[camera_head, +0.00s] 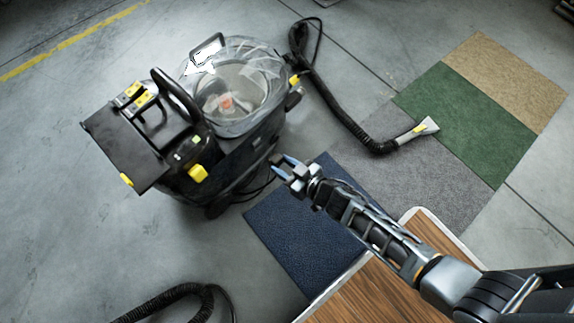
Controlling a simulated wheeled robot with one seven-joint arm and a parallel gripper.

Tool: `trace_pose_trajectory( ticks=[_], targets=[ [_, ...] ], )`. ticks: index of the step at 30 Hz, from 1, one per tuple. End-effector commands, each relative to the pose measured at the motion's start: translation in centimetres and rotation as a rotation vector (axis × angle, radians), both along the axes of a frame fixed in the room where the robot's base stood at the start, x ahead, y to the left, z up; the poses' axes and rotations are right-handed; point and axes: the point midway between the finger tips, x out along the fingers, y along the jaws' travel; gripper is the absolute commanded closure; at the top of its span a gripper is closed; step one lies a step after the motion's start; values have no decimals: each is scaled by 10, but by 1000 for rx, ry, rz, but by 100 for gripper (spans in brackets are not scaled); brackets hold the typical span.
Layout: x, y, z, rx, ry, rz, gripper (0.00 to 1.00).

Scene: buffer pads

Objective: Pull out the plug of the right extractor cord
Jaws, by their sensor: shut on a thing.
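The extractor (225,150) is a black and yellow machine with a clear round tank, standing at the left centre. A thin black cord (262,187) loops low at its right side, towards my gripper. My gripper (281,168) is beside the machine's lower right side, above the edge of the dark blue pad. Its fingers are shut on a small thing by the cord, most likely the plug. The plug is too small and too hidden by the fingers to make out, and I cannot tell whether it sits in a socket.
A black hose (340,112) runs from the machine to a nozzle (418,131) on coloured floor pads (460,125). A wooden table (375,290) lies under my arm. Another black hose (175,293) lies at the bottom left. Grey floor (60,220) is clear at left.

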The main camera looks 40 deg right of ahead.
Motion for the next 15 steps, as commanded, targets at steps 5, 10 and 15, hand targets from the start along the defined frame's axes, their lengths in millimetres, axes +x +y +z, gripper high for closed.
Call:
trace_pose_trajectory(
  ticks=[5, 10, 15],
  targets=[
    [20, 3, 0, 0, -1, 0, 100],
    [37, 5, 0, 0, -2, -1, 100],
    [48, 6, 0, 0, 0, -1, 100]
  ],
)
